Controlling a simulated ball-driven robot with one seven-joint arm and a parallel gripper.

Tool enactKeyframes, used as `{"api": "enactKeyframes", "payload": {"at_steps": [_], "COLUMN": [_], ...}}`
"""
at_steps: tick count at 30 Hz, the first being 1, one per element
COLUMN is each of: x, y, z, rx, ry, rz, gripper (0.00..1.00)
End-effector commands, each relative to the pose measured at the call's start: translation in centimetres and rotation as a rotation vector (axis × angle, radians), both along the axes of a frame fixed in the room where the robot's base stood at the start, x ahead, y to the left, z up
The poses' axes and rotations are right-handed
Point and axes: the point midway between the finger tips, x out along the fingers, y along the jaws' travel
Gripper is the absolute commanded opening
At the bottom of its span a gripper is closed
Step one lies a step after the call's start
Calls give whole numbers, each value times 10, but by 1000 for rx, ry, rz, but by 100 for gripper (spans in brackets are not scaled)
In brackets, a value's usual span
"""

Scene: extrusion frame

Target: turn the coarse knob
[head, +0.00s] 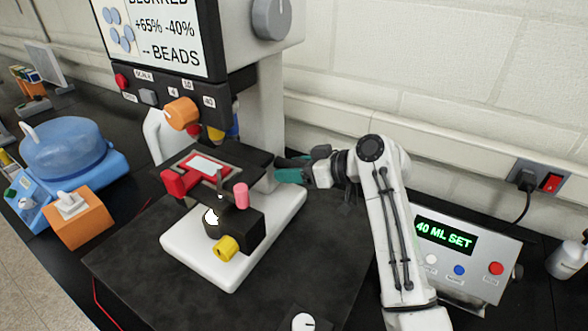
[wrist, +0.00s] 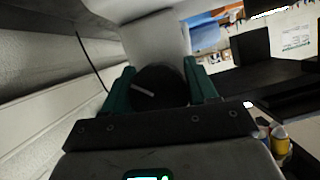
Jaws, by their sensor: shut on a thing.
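The coarse knob (wrist: 161,88) is a dark round knob with a pale pointer line, in the middle of the wrist view. It sits on the side of the white microscope body (wrist: 155,35). My gripper (wrist: 160,78) is shut on it, with one green finger on each side of the knob. In the head view my gripper (head: 290,171) reaches in from the right to the microscope's side, beside the dark stage (head: 245,153). The knob itself cannot be made out there.
The microscope base (head: 180,247) is white, with a yellow knob (head: 227,248) and pink knob (head: 241,194) above it. A screen stands above. A box reading "40 ML SET" (head: 480,262) is at the right. A blue centrifuge-like device (head: 65,150) is at the left.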

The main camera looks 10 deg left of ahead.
Motion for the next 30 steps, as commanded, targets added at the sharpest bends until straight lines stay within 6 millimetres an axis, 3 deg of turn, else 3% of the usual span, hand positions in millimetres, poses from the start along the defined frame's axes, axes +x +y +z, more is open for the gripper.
{"api": "enactKeyframes", "payload": {"at_steps": [11,12,18,26,30], "x": [1,1,0,0,-2], "y": [-1,-1,-1,-1,-11], "z": [0,0,0,0,3], "rx": [2,2,2,1,3], "ry": [5,5,5,4,3], "rz": [-2,-2,-1,-1,-2], "gripper": [27,58,78,78,78]}}
